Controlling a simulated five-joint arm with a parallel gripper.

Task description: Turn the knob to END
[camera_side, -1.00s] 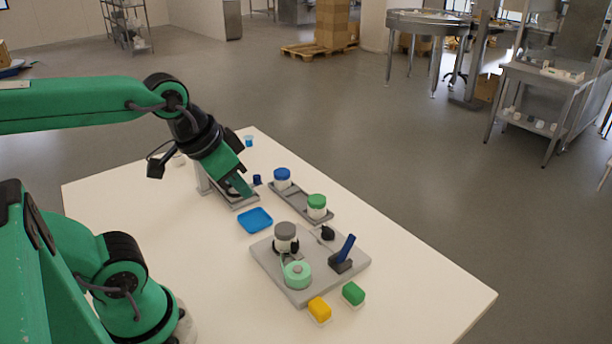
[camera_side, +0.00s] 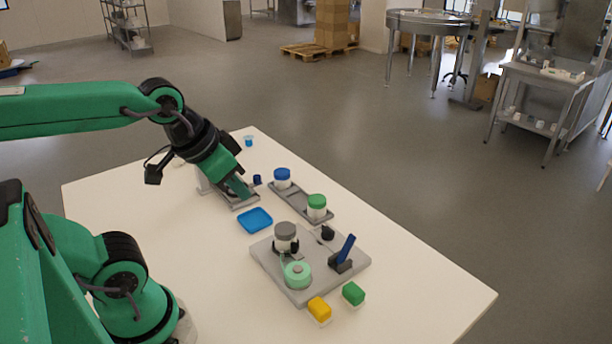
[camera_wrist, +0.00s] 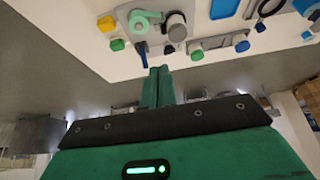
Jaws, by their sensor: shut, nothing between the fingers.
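A small black knob (camera_side: 327,232) sits at the back corner of the grey plate (camera_side: 271,273) in the side view. A dark knob-like part (camera_wrist: 168,49) also shows on the plate in the wrist view. Its pointer and any END mark are too small to read. My gripper (camera_side: 245,193) is shut and empty, pointing down over a grey metal holder (camera_side: 246,203) at the left, well away from the knob. I cannot tell whether it touches the holder. The shut fingertips show in the wrist view (camera_wrist: 159,69).
The plate carries a grey-lidded jar (camera_side: 285,231), a mint round part (camera_side: 297,274) and a blue lever (camera_side: 346,248). A tray with blue-lidded (camera_side: 283,175) and green-lidded (camera_side: 317,202) jars stands behind. A blue dish (camera_side: 255,219) lies between. Yellow (camera_side: 319,308) and green (camera_side: 353,293) blocks lie in front.

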